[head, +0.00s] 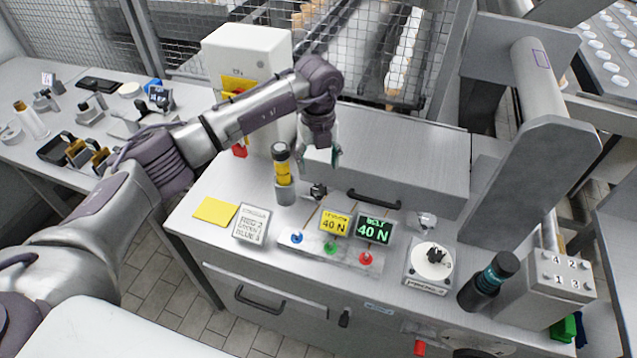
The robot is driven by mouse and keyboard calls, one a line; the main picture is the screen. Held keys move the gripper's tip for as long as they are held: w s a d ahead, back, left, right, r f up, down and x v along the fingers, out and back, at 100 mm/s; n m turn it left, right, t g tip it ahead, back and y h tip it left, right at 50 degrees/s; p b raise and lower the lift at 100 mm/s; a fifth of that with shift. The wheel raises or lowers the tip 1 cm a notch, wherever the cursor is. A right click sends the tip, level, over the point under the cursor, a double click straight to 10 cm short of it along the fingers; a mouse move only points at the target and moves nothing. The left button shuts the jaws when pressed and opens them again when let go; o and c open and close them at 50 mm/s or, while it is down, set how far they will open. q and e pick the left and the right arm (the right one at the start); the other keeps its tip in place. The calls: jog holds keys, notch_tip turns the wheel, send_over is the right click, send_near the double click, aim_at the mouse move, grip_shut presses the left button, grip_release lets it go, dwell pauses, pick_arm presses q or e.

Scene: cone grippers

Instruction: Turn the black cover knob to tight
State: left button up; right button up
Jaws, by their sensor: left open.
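A small black knob (318,191) sits at the lower left front of the grey metal cover (400,150), which has a black bar handle (374,199). My left gripper (322,158) is above this knob, pointing down, with its fingers apart and nothing between them. It is not touching the knob. Another black knob (434,254) sits on a white round dial to the right; its label is too small to read. My right gripper is not in view.
Two displays, yellow (334,222) and green (375,230), read 40 N.

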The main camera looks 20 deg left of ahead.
aim_at(319, 189)
pick_arm(q)
notch_tip(319, 189, down, 8)
jog(key=shift+f+p, duration=0.15)
jog(key=shift+p, duration=0.4)
jog(key=c, duration=1.1)
jog(key=shift+f+m+b, duration=0.15)
jog(key=shift+m+b, duration=1.4)
jog(key=shift+m, duration=0.35)
jog(key=shift+c, duration=0.2)
jog(key=m+b, duration=0.4)
jog(key=m, duration=0.1)
jog(key=m+b, duration=0.3)
jog(key=m, duration=0.2)
jog(key=shift+m+b, duration=1)
jog(key=shift+m, duration=1)
jog(key=shift+r, duration=0.25)
